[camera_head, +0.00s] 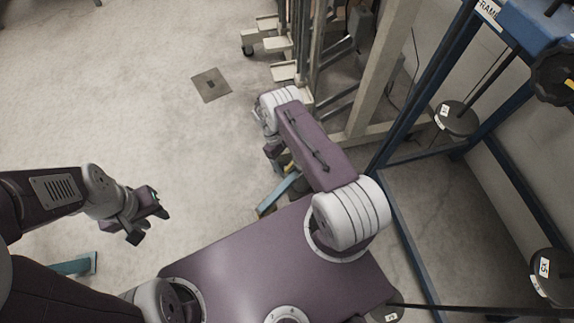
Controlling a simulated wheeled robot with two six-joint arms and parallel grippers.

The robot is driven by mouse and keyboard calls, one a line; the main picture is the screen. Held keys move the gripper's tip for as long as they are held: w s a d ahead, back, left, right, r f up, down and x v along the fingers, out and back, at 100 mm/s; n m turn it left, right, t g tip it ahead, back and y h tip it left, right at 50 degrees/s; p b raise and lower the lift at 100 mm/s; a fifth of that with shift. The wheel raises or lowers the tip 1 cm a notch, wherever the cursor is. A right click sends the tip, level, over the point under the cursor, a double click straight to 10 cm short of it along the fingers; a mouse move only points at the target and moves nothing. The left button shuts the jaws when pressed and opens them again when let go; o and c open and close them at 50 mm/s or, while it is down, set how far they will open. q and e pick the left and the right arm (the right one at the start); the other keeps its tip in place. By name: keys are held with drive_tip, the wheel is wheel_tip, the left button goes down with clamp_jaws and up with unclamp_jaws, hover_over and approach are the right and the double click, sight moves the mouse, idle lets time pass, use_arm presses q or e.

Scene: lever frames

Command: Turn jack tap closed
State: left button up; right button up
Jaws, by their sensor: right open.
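I cannot make out the jack tap; it may be hidden behind my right arm or too small to tell. My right gripper (274,148) shows only in part, as dark fingers below the white wrist of my purple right arm. It is open and points down beside a beige and blue steel structure. I see nothing held in it. My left gripper (150,222) is over bare floor at the left, with its dark fingers apart and nothing between them.
A beige upright frame (372,75) with wheeled feet (274,44) stands at the top centre. A blue steel frame (432,75) with round black weights (457,117) fills the right. The pale floor (120,110) at left is clear.

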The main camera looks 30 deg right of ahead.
drive_tip(key=shift+s+f, duration=0.15)
drive_tip(key=shift+f, duration=0.25)
drive_tip(key=c, duration=1.4)
drive_tip(key=shift+d+f+m+b, duration=0.2)
drive_tip(key=shift+m+b, duration=0.3)
drive_tip(key=shift+b, duration=0.25)
drive_tip(key=shift+r+m+y, duration=0.15)
drive_tip(key=shift+m+y, duration=0.15)
drive_tip(key=shift+a+r, duration=0.1)
drive_tip(key=shift+r, duration=0.05)
drive_tip(key=o, duration=1.4)
